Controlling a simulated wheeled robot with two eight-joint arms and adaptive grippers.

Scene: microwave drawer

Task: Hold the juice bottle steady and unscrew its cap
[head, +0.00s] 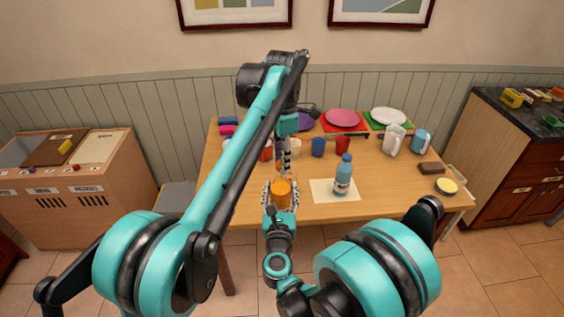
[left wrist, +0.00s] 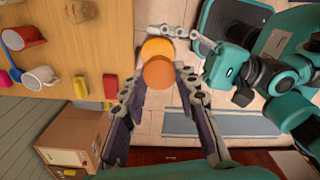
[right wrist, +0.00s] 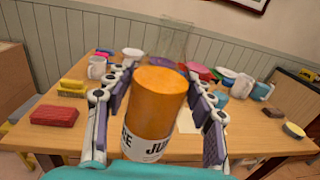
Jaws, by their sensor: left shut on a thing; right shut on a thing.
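The orange juice bottle (head: 281,188) is upright near the table's front edge, with its white label in the right wrist view (right wrist: 152,142). My right gripper (head: 280,196) is shut around its body; its fingers flank it in the right wrist view. My left gripper (head: 285,163) reaches down from above the bottle. In the left wrist view its fingers (left wrist: 158,84) close on a darker orange disc, the cap (left wrist: 157,73), with the bottle's lighter orange top (left wrist: 156,47) partly behind it. I cannot tell whether cap and bottle touch.
A blue bottle (head: 343,178) stands on a cream mat (head: 322,192) just right. Mugs, including a blue one (head: 318,147), and plates, including a pink one (head: 342,118), stand farther back. A brown block (head: 431,168) and yellow-topped bowl (head: 446,186) are at right.

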